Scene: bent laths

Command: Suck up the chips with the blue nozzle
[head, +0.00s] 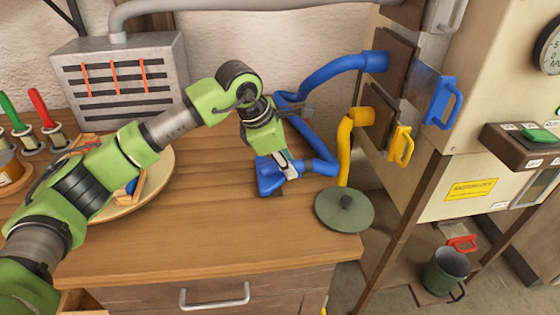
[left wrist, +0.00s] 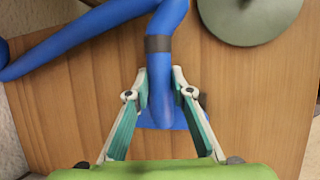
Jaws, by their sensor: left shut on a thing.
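The blue nozzle (head: 268,180) sits low over the wooden bench top, near its right part. A blue hose runs from it to a port on the machine at the right. My left gripper (head: 287,168) is shut on the blue nozzle. In the left wrist view the fingers of my left gripper (left wrist: 160,110) stand on both sides of the blue nozzle's neck (left wrist: 160,85). Its flared mouth is partly hidden below the fingers. I cannot make out any chips for sure. My right gripper is not in view.
A yellow hose (head: 344,150) and a round green lid (head: 345,209) are at the bench's right edge. A round wooden tray (head: 163,178) lies partly behind my left arm. A grey metal box (head: 120,75) stands at the back left. The front middle of the bench is clear.

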